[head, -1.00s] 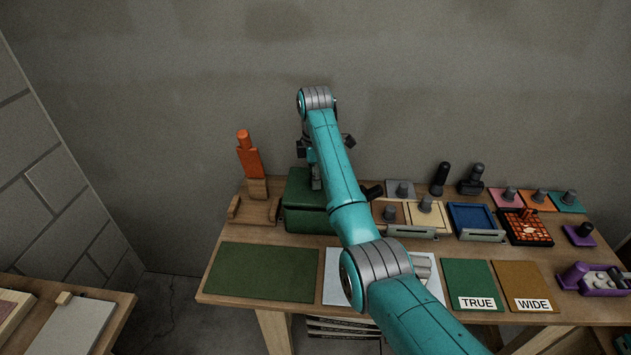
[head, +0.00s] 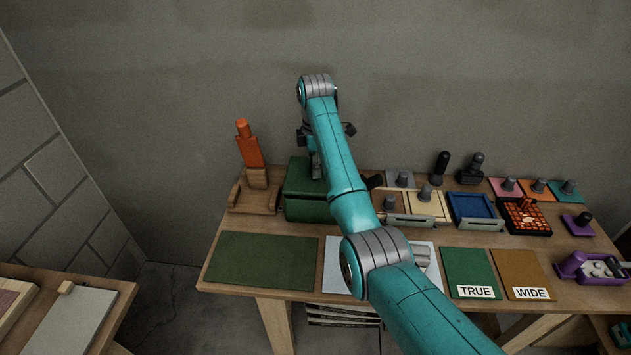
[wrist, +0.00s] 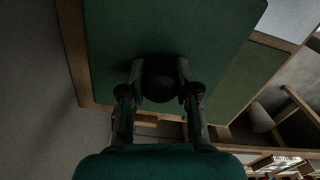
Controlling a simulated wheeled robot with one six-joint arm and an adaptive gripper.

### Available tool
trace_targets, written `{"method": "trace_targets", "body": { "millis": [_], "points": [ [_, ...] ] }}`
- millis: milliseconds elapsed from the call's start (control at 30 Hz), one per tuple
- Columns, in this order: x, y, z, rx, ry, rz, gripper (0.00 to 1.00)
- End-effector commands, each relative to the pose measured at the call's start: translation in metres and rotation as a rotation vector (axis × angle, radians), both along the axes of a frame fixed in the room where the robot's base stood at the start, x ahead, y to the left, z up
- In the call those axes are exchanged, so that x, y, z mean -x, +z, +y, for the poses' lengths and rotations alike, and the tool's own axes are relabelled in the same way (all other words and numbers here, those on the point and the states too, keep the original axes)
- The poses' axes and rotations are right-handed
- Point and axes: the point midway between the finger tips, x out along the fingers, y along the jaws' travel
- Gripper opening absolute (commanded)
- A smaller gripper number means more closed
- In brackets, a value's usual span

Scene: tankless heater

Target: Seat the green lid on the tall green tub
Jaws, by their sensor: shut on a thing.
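The green lid (wrist: 175,32) is a flat dark green panel with a black knob (wrist: 160,80) in the wrist view. My gripper (wrist: 160,90) is shut on that knob from both sides. In the head view my gripper (head: 316,172) points down over the tall green tub (head: 305,211), at the back left of the table. The lid (head: 298,178) lies level at the tub's top there. My forearm covers the tub's right side, and I cannot tell whether the lid sits flush all round.
An orange-topped tool on a wooden stand (head: 257,180) stands close left of the tub. A green mat (head: 262,262) lies in front. Knobbed plates, a blue tray (head: 473,209) and an orange grid block (head: 524,218) fill the right. The grey wall is close behind.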

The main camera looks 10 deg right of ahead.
Motion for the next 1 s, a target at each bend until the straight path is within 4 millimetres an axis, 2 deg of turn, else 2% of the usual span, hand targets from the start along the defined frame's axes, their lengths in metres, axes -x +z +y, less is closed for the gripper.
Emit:
{"method": "trace_targets", "body": {
  "millis": [1000],
  "points": [
    [0.0001, -0.0074, 0.0000, 0.000, 0.000, 0.001, 0.00]
  ]
}}
